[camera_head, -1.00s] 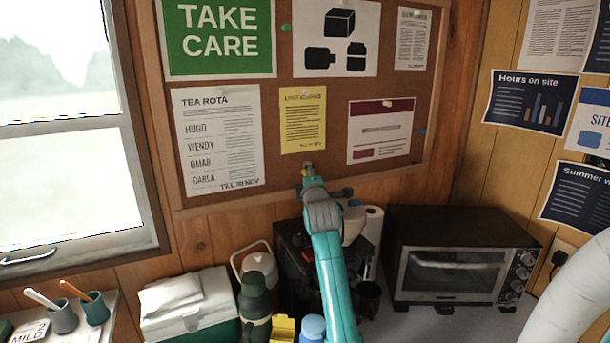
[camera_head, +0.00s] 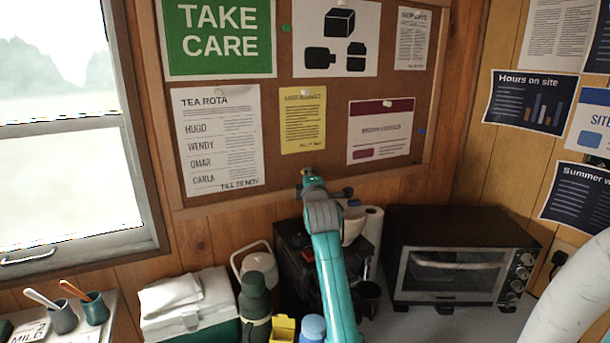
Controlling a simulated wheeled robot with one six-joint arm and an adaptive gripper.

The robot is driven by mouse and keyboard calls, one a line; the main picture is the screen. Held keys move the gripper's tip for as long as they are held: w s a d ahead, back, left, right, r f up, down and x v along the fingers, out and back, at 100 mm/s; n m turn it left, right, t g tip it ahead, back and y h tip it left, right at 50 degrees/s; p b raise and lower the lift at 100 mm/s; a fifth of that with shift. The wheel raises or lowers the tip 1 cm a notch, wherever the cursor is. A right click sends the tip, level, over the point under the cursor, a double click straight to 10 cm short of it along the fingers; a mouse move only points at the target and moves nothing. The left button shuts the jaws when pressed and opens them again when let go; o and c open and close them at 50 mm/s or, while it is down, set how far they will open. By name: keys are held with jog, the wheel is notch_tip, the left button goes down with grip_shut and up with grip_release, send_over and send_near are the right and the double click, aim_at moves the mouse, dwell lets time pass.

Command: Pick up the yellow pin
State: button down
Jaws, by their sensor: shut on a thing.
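My gripper (camera_head: 308,177) is at the end of my raised teal arm, just below the lower frame of the cork noticeboard (camera_head: 330,180). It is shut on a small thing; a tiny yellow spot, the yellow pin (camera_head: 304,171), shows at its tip. Most of the pin is hidden by the fingers or too small to make out. No other yellow pin is clear on the board.
A green pin (camera_head: 286,28) and a blue pin (camera_head: 421,131) are on the board among pinned papers. Below my arm are a dark coffee machine (camera_head: 292,262), a green flask (camera_head: 255,295) and a cool box (camera_head: 190,310). A toaster oven (camera_head: 455,262) stands right.

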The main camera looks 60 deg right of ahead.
jog(key=shift+s, duration=0.1)
jog(key=shift+s+a+f, duration=0.1)
jog(key=shift+s+a, duration=0.5)
jog(key=shift+s, duration=0.3)
jog(key=shift+s+a, duration=0.55)
jog(key=shift+s, duration=0.3)
jog(key=shift+s, duration=0.1)
jog(key=shift+s+a+r, duration=0.45)
jog(key=shift+s+r, duration=0.05)
jog(key=shift+s, duration=0.2)
jog(key=shift+s+a+r, duration=0.4)
jog(key=shift+s+r, duration=0.05)
jog(key=shift+s, duration=0.2)
jog(key=shift+s+a+r, duration=0.45)
jog(key=shift+s+r, duration=0.05)
jog(key=shift+s, duration=0.2)
